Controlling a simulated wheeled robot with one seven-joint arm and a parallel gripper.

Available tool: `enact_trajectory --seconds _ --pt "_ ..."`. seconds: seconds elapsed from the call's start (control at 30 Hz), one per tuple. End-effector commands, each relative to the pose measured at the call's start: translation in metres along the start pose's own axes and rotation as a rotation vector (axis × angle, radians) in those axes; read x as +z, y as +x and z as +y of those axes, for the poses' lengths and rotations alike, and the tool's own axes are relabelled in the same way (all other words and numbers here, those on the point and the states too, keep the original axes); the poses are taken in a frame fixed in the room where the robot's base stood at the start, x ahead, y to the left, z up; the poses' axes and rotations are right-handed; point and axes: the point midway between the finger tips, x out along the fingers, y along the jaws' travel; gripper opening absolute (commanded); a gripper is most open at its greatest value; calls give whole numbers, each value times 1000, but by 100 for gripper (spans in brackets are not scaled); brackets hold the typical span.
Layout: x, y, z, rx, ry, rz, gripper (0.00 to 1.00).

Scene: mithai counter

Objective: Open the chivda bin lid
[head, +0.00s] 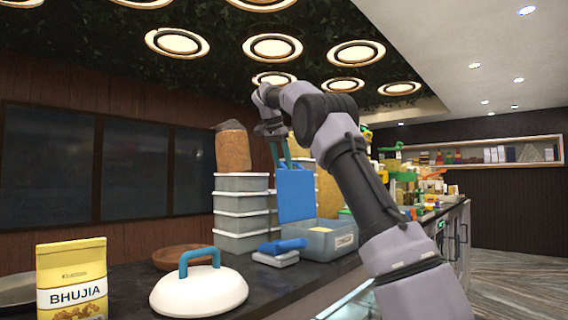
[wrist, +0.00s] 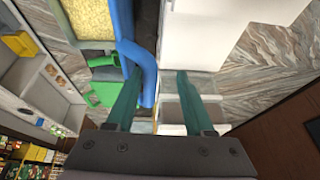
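The grey bin (head: 332,247) with a small unreadable label stands on the counter in the head view. Its blue lid (head: 295,195) stands up nearly upright at the bin's left side, so the bin is open at the top. My gripper (head: 280,155) is above the lid's upper edge, fingers pointing down. In the wrist view the teal fingers of my gripper (wrist: 160,100) are spread apart. A bent blue bar (wrist: 147,75), seemingly part of the lid, runs beside the left finger, on its inner side. I cannot tell whether they touch. Yellow contents (wrist: 88,18) show at the top left there.
Stacked grey containers (head: 240,215) stand behind, left of the lid. A white domed cover (head: 198,292) with a teal handle and a yellow Bhujia pack (head: 72,280) are in front. A blue-topped grey item (head: 278,252) lies by the bin.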

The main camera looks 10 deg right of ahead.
Motion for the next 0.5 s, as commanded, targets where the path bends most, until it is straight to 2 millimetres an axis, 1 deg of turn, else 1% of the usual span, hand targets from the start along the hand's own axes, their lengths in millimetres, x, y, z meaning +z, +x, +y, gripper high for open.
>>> enact_trajectory --seconds 0.37,0.5 --pt "-1 1 2 4 4 -2 51" --pt "-1 -5 1 5 5 -2 51"
